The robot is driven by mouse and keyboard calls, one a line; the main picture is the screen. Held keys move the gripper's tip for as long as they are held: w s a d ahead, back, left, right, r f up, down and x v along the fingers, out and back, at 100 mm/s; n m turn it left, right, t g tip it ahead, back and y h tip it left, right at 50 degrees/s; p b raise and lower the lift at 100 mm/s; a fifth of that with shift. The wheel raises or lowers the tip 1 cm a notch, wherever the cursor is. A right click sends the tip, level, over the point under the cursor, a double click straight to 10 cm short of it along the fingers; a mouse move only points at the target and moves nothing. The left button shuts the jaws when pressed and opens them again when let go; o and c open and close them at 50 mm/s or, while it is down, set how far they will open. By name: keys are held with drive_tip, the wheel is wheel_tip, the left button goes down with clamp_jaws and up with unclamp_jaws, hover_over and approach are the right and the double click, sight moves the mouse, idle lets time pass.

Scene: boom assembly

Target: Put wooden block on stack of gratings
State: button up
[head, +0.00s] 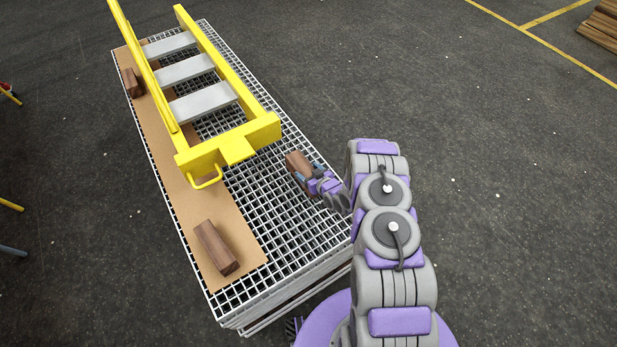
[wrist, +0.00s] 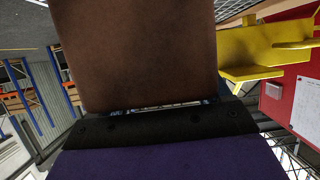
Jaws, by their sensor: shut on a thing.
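My gripper (head: 309,178) is shut on a brown wooden block (head: 298,162) at the right side of the stack of gratings (head: 297,217). In the wrist view the held block (wrist: 135,50) fills the upper middle, against the dark edge of my gripper (wrist: 155,115). In the head view the block is over the grating's mesh; I cannot tell whether it touches it. A second wooden block (head: 216,247) lies on the brown board at the near left of the stack. A third block (head: 132,83) lies on the board at the far left.
A yellow frame with grey cross plates (head: 203,101) lies over the gratings' middle and far part. A brown board (head: 172,160) runs along the left side. Bare mesh shows at the near right. Lumber (head: 602,25) lies on the floor at the far right.

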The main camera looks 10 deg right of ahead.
drive_tip(key=shift+w+f, duration=0.1)
drive_tip(key=shift+w, duration=0.2)
wheel_tip(320, 180, down, 3)
drive_tip(key=shift+s+f+b, duration=0.1)
drive_tip(key=shift+f+b, duration=0.05)
drive_tip(key=shift+b, duration=0.3)
drive_tip(key=o, duration=1.5)
